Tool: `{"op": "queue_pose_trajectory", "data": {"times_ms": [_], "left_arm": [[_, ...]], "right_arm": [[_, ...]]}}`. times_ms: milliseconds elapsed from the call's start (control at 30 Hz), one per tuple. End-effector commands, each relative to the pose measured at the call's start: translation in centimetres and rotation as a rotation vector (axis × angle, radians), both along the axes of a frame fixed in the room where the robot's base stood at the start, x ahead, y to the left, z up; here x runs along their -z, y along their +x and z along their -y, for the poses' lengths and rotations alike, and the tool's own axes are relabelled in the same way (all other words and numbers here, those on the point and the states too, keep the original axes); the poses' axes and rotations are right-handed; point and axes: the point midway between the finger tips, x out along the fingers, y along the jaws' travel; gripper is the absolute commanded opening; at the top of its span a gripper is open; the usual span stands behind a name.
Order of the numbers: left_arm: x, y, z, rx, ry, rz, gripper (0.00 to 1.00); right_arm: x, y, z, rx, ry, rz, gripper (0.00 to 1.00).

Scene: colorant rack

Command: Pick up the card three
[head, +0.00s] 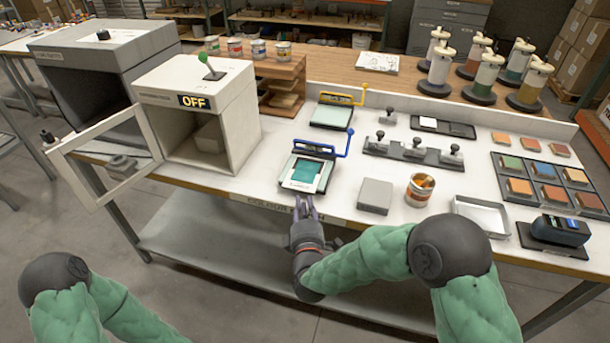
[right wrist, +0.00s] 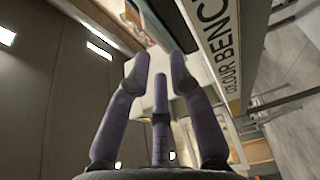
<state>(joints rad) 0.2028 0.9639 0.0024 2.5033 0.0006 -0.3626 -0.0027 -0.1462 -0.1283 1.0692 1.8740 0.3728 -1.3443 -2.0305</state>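No card with a legible "three" shows, so I cannot tell which one it is. A teal card (head: 304,171) lies in the blue-handled frame (head: 322,181) at the bench's front edge. Coloured square cards, such as an orange one (head: 520,186), sit in a dark tray (head: 564,201) at the right. My right gripper (head: 306,203) is at the bench's front edge, just below the blue-handled frame. Its fingers are spread with nothing between them in the right wrist view (right wrist: 158,72). My left gripper is out of view; only part of that arm shows at lower left.
A grey block (head: 375,195), a can (head: 419,190) and a shallow metal tray (head: 481,216) stand right of the frame. An open white booth (head: 205,115) marked OFF stands left. The bench edge (head: 400,228) is close to my right gripper.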

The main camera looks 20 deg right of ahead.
Motion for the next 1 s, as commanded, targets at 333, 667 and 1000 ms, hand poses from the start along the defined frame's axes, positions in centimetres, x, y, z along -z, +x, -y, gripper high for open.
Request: {"op": "queue_pose_trajectory", "data": {"times_ms": [333, 667, 1000], "left_arm": [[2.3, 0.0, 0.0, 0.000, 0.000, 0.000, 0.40], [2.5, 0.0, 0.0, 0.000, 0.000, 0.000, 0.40], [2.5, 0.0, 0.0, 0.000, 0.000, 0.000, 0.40]], "right_arm": [[0.2, 4.0, 0.6, 0.001, 0.002, 0.001, 0.22], [0.0, 5.2, 0.9, 0.000, 0.001, -0.001, 0.22], [0.0, 5.2, 0.9, -0.001, 0.001, 0.000, 0.00]]}}
